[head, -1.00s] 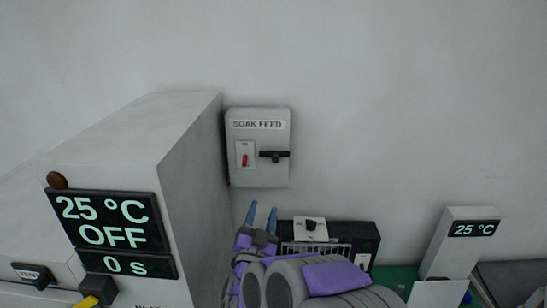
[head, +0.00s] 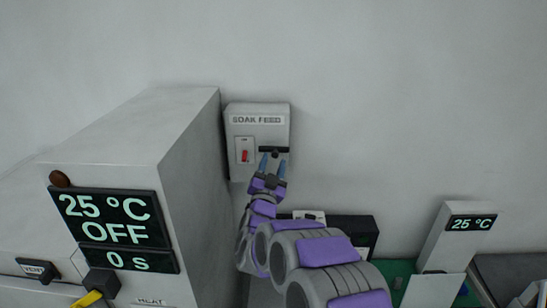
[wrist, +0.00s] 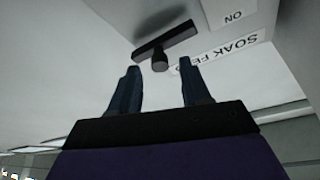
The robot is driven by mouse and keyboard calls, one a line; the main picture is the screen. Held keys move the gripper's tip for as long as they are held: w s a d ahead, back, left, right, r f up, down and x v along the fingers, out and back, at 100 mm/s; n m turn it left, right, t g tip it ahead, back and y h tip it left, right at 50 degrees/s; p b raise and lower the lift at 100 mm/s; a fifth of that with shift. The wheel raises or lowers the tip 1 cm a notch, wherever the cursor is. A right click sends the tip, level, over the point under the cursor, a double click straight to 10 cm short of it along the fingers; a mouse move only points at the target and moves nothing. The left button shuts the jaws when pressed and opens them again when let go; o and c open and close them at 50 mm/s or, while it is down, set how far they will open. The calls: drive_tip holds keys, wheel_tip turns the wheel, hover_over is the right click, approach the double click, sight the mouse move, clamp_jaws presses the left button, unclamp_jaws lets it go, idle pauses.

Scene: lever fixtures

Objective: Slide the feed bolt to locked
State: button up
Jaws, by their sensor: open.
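The SOAK FEED box (head: 240,174) hangs on the wall, with a red switch (head: 244,156) at its left. The feed bolt is a dark horizontal bar (head: 273,149) with a round knob, at the box's right side. In the wrist view the bar (wrist: 178,37) and its knob (wrist: 160,62) show just beyond my fingertips. My gripper (head: 273,158) is open, with its blue fingers pointing up at the bolt. In the wrist view my gripper (wrist: 160,72) has the knob between the lines of its two fingers, seemingly apart from them. No locked marking is readable.
A tall white cabinet (head: 190,170) with a display reading 25 °C, OFF and 0 s stands close at the left of the box. A black unit (head: 355,232) sits below right. A small 25 °C display (head: 471,223) stands further right. The wall right of the box is clear.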

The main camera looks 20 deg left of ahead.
sight(274, 152)
drive_tip(key=shift+x, duration=1.35)
drive_tip(key=shift+c, duration=0.3)
clamp_jaws()
